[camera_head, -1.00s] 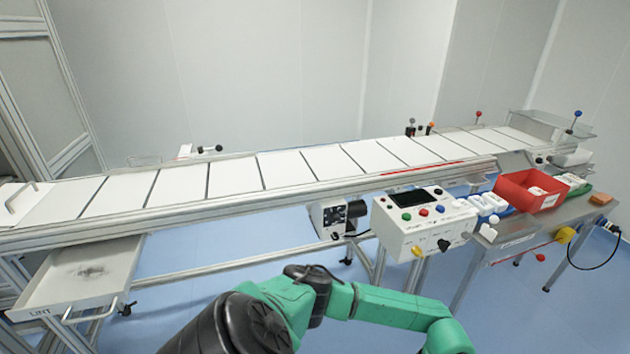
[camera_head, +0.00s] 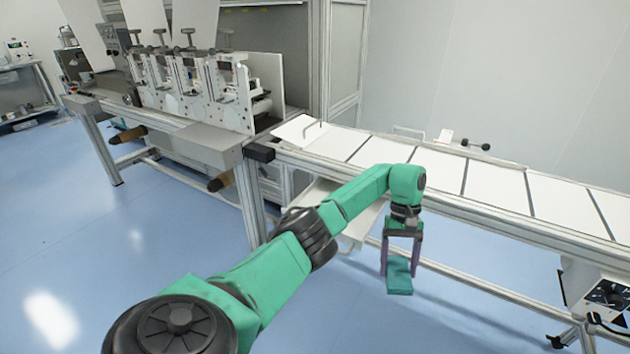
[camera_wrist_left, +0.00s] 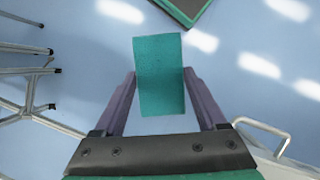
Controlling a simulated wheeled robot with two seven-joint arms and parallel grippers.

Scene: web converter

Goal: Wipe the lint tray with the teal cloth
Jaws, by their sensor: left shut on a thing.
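The teal cloth (camera_head: 399,281) hangs as a folded pad below my left gripper (camera_head: 401,262), whose purple-grey fingers are shut on it. In the left wrist view the cloth (camera_wrist_left: 160,95) shows between the two fingers, above the blue floor. The lint tray (camera_head: 366,222) is pulled out under the near side of the conveyor. My left arm crosses in front of it and hides most of its inside, so its lint cannot be seen now. The gripper and cloth are to the right of the tray, apart from it. My right gripper is not in view.
The conveyor bed (camera_head: 435,166) with white panels runs to the right above the tray. A lower frame rail (camera_head: 495,290) passes behind the cloth. A roller machine (camera_head: 200,90) stands at the back left. The blue floor (camera_head: 150,230) is open at the left.

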